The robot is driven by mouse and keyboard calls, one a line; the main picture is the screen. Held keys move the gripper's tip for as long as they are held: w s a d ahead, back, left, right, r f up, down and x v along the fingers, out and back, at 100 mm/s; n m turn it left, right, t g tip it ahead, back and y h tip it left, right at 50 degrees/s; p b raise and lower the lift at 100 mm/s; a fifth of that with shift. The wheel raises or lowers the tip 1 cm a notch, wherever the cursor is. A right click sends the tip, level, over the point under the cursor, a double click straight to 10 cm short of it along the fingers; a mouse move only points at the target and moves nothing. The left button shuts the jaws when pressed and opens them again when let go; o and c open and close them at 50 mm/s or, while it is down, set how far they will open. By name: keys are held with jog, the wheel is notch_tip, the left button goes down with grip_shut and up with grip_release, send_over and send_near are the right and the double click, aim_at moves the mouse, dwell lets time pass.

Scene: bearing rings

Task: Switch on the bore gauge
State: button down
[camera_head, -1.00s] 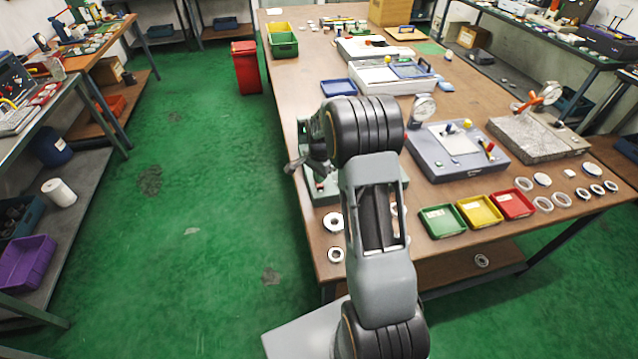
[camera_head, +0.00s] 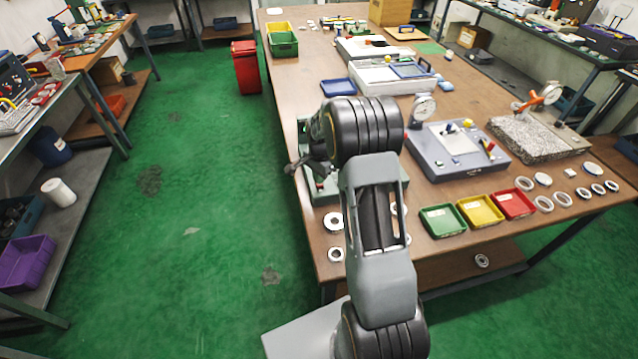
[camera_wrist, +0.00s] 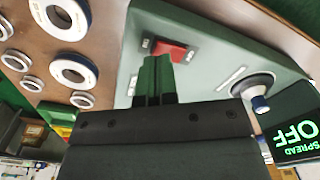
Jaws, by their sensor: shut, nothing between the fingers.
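A green bench device, taken as the bore gauge (camera_wrist: 215,45), fills the upper right of the wrist view. It has a red rocker switch (camera_wrist: 172,51) in a dark frame with small marks at both ends, and a round silver and blue fitting (camera_wrist: 255,90). A dark display (camera_wrist: 300,130) beside it reads "SPREAD OFF" in green, upside down. My gripper (camera_wrist: 157,60) is shut and empty, its tips at the near edge of the switch. I cannot tell whether they touch it. In the head view the green device (camera_head: 308,135) is mostly hidden behind my arm.
Several bearing rings (camera_wrist: 75,70) lie on the brown table beside the device. In the head view, green (camera_head: 442,220), yellow (camera_head: 480,210) and red (camera_head: 513,203) trays and a grey dial-gauge unit (camera_head: 459,146) stand right of my arm.

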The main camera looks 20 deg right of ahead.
jog(key=shift+f+b, duration=0.7)
jog(key=shift+f, duration=0.4)
dwell(0.3)
jog(key=shift+r, duration=0.1)
jog(key=shift+r+p, duration=2.3)
jog(key=shift+r, duration=1.15)
